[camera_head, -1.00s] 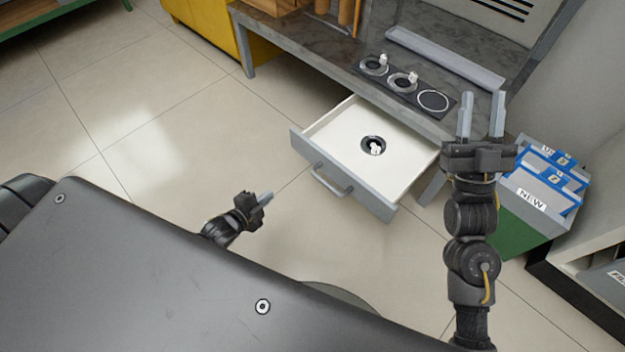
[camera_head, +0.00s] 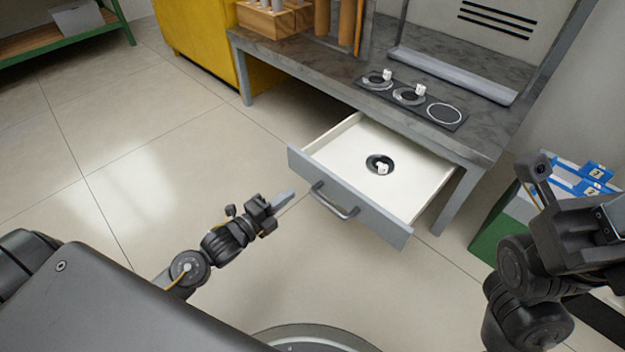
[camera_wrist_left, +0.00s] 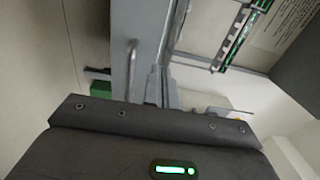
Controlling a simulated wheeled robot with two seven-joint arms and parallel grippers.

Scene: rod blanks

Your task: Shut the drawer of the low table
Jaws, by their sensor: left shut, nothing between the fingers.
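The low table (camera_head: 345,66) has a dark stone-like top, and its drawer stands pulled out. The drawer (camera_head: 347,206) has a grey front with a bar handle (camera_head: 333,201) and a white inside. A dark round piece with a small white part (camera_head: 380,165) lies in it. My left gripper (camera_head: 287,197) is shut and empty, a little left of the drawer front and apart from it in the head view. In the left wrist view its fingers (camera_wrist_left: 158,85) show beside the handle (camera_wrist_left: 130,70). My right arm is at the right edge; its fingertips are not visible.
On the tabletop lies a dark plate (camera_head: 411,101) with round places, beside a wooden rack (camera_head: 270,19). A green bin (camera_head: 490,227) with blue-labelled boxes stands right of the table. A yellow cabinet (camera_head: 200,45) is at the back left. The floor left of the drawer is clear.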

